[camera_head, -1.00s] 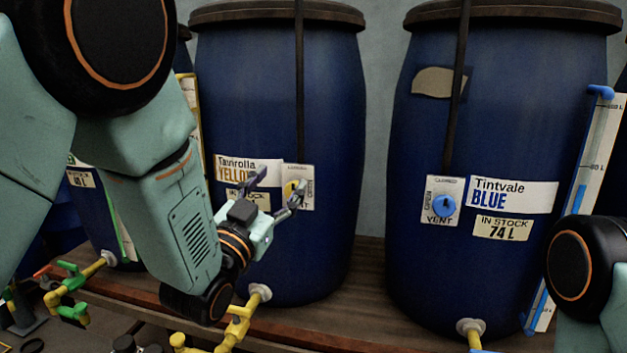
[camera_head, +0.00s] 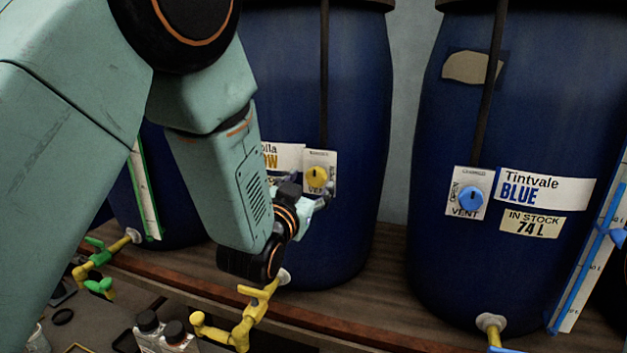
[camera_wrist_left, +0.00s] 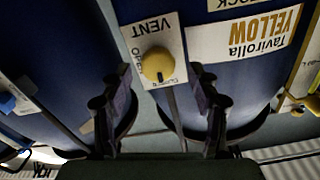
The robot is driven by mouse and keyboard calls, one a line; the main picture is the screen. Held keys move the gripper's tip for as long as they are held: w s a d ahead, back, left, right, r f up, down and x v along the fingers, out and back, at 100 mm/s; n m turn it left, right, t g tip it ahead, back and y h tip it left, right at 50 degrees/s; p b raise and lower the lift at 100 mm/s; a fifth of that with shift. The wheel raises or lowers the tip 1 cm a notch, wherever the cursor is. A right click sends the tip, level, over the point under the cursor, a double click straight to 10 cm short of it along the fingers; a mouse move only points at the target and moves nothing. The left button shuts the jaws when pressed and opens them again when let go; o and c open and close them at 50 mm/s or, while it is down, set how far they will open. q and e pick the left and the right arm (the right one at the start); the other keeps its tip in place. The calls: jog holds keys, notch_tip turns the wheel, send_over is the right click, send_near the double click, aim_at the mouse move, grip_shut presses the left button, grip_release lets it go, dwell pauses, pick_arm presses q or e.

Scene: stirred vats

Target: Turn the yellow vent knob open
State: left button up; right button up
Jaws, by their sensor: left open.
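The yellow vent knob (camera_head: 317,177) is round, on a white plate on the blue vat labelled Yellow. In the left wrist view, which is upside down, the knob (camera_wrist_left: 158,65) shows fully. Its dark mark points toward the "CLOSED" lettering, with "OPEN" at one side. My left gripper (camera_head: 311,194) is just below and in front of the knob in the head view. In the wrist view its two fingers (camera_wrist_left: 158,92) are spread apart and empty, with the knob seen between and beyond their tips. I see no contact. My right gripper is out of view.
Another blue vat (camera_head: 535,110) stands to the right, with a blue vent knob (camera_head: 471,198). A yellow tap (camera_head: 245,320) sticks out below the left gripper. Small dark-capped bottles (camera_head: 165,335) stand at lower left. A wooden shelf (camera_head: 370,285) carries the vats.

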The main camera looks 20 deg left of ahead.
pick_arm(q)
jog(key=shift+w+f, duration=0.1)
jog(key=shift+w, duration=0.55)
jog(key=shift+w+d, duration=0.15)
jog(key=shift+w, duration=0.2)
jog(key=shift+s+d+r, duration=0.15)
jog(key=shift+r, duration=0.1)
jog(key=shift+w+a+f, duration=0.2)
jog(key=shift+c, duration=1.3)
jog(key=c, duration=0.9)
